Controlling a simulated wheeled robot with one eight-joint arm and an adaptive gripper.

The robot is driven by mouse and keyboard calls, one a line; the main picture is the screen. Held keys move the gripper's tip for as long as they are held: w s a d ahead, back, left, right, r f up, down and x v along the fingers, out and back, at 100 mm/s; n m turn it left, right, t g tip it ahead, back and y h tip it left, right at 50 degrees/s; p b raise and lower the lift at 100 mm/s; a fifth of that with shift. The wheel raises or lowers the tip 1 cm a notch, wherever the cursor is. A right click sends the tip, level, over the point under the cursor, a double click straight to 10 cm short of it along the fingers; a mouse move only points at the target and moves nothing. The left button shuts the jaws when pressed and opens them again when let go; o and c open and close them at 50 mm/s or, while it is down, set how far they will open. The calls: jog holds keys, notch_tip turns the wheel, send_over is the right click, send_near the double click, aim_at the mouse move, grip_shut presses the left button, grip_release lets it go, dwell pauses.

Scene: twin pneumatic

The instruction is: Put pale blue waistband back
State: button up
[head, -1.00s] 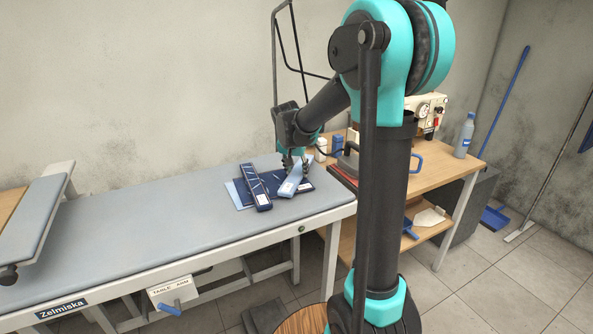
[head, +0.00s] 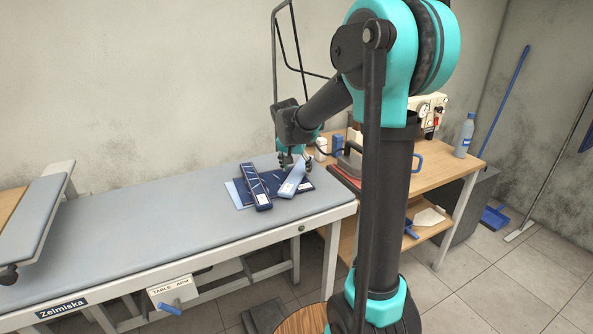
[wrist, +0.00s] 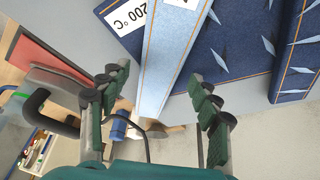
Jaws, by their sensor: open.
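The pale blue waistband (head: 293,180) lies at a slant on the dark navy patterned cloth (head: 305,184) on the ironing table. In the wrist view the waistband (wrist: 168,62) is a pale blue strip with orange stitching, running away from between my open fingers. My gripper (head: 295,161) is at the far end of the waistband; in the wrist view the gripper (wrist: 158,98) has its fingers apart on either side of the strip's near end. It holds nothing. Whether a finger touches the strip I cannot tell.
A navy patterned waistband (head: 256,187) lies just left, over a light blue piece (head: 233,192). The grey table (head: 130,220) is clear to the left. A wooden side table (head: 455,175) at right holds an iron (head: 349,159) and a water bottle (head: 465,136).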

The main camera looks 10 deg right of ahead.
jog(key=v, duration=1.1)
jog(key=shift+s, duration=0.1)
